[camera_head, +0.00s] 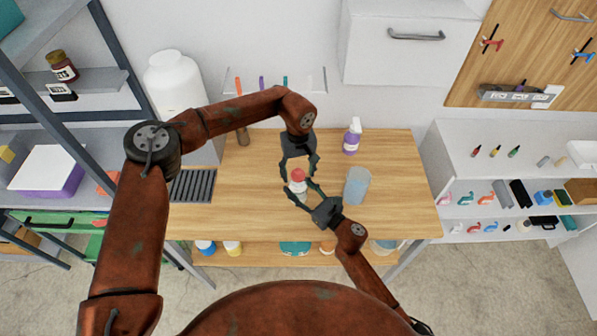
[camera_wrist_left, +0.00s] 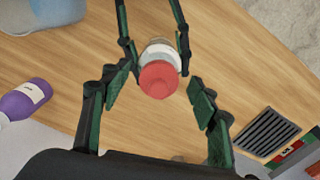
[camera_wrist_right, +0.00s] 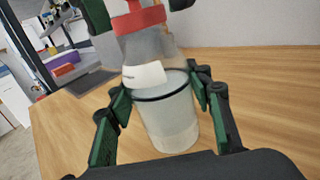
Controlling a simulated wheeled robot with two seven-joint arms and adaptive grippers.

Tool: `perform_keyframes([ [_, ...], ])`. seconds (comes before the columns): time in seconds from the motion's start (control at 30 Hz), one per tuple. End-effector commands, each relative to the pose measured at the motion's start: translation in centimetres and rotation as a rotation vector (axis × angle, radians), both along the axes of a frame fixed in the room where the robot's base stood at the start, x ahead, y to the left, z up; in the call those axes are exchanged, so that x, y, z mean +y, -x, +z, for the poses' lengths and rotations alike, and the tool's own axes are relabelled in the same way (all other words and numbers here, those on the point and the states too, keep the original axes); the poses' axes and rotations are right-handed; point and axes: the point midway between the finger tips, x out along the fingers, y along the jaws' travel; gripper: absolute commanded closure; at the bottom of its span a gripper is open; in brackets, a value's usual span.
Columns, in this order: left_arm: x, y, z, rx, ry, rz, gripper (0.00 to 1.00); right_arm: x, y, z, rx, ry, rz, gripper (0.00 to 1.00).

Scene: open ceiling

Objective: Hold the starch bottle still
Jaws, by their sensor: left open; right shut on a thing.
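The starch bottle (camera_head: 297,175) stands upright on the wooden table, with a red cap over a white part. My right gripper (camera_head: 304,188) is shut on its body from the front right. The left wrist view shows the cap (camera_wrist_left: 158,80) from above, between the fingers. The right wrist view shows a translucent, dark-rimmed body (camera_wrist_right: 168,125) between my right fingers, with a red band higher up. My left gripper (camera_head: 299,163) is open, its fingers spread on either side of the cap with visible gaps. The label is mostly unreadable.
A translucent blue cup (camera_head: 357,186) stands close to the right of my right gripper. A purple spray bottle (camera_head: 351,137) stands at the back. A dark grille (camera_head: 193,186) is at the table's left. The table's right end is clear.

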Motion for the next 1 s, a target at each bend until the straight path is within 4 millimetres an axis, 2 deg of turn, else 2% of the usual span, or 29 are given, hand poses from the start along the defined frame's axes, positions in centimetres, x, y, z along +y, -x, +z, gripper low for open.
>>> perform_keyframes([
  [0.23, 0.0, 0.0, 0.0, 0.000, 0.000, 0.000, 0.28, 0.0, 0.0, -0.1, 0.001, 0.000, 0.001, 0.87],
  [0.57, 0.0, 0.0, 0.2, 0.000, 0.000, 0.000, 0.28, 0.0, 0.0, -0.1, 0.001, 0.000, 0.001, 0.87],
  [1.0, 0.0, 0.0, 2.5, -0.001, 0.001, 0.001, 0.28, 0.0, 0.0, -0.1, 0.001, 0.000, 0.001, 0.87],
])
